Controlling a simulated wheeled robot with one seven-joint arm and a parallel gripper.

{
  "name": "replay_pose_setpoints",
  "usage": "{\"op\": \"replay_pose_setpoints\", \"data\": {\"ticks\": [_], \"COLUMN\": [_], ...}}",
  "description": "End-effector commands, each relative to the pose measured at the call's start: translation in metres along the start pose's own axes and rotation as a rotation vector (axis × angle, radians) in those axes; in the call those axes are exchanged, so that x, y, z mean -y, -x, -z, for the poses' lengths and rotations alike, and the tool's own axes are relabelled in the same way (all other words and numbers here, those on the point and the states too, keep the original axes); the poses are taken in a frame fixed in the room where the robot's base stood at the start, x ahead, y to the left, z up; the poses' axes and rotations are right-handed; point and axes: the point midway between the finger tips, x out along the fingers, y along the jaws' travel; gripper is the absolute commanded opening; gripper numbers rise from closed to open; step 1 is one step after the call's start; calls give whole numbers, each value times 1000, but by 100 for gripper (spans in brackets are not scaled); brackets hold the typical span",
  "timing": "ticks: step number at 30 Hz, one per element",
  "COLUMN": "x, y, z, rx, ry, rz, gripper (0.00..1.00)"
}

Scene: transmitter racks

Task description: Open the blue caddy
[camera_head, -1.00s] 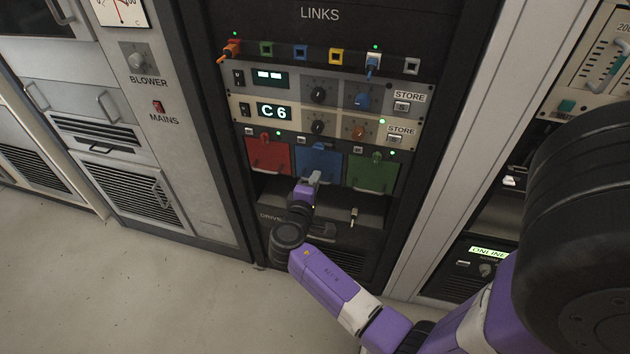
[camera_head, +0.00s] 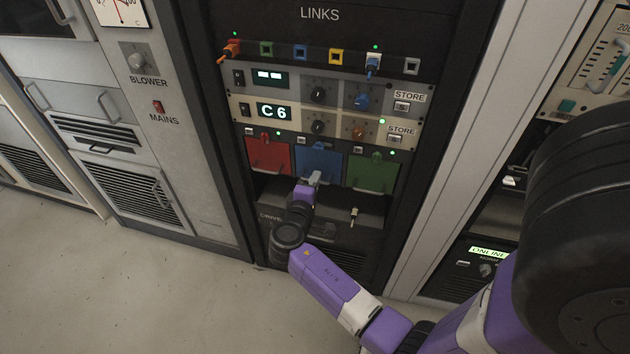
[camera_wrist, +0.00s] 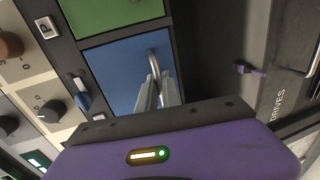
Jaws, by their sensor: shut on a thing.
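The blue caddy (camera_head: 311,159) sits in the rack between the red and green caddies. Its blue front (camera_wrist: 118,66) and curved metal handle (camera_wrist: 152,58) show in the wrist view. My gripper (camera_head: 314,177) is at the lower part of the blue front. In the wrist view my gripper (camera_wrist: 154,82) has its two fingers closed together on the handle. A small blue latch (camera_wrist: 82,97) stands beside the caddy at its upper edge. The fingers hide part of the front, and I cannot tell if the caddy has tilted or slid.
The red caddy (camera_head: 267,157) is to the left and the green caddy (camera_head: 371,174) to the right, both close by. Store panels (camera_head: 340,105) with knobs are above. A dark recess with a small key-like item (camera_head: 354,213) lies below. The floor (camera_head: 150,290) is clear.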

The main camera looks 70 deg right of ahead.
Motion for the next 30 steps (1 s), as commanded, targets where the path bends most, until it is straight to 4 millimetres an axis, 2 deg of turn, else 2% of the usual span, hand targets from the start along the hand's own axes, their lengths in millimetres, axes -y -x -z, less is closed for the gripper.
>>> {"op": "replay_pose_setpoints", "data": {"ticks": [15, 18, 20, 30], "x": [1, 2, 3, 21], "y": [0, 6, 15, 107], "z": [0, 1, 2, 2], "rx": [-1, -2, -5, -8], "ry": [1, 2, 3, 4], "rz": [1, 2, 2, 3], "gripper": [0, 0, 0, 0]}}
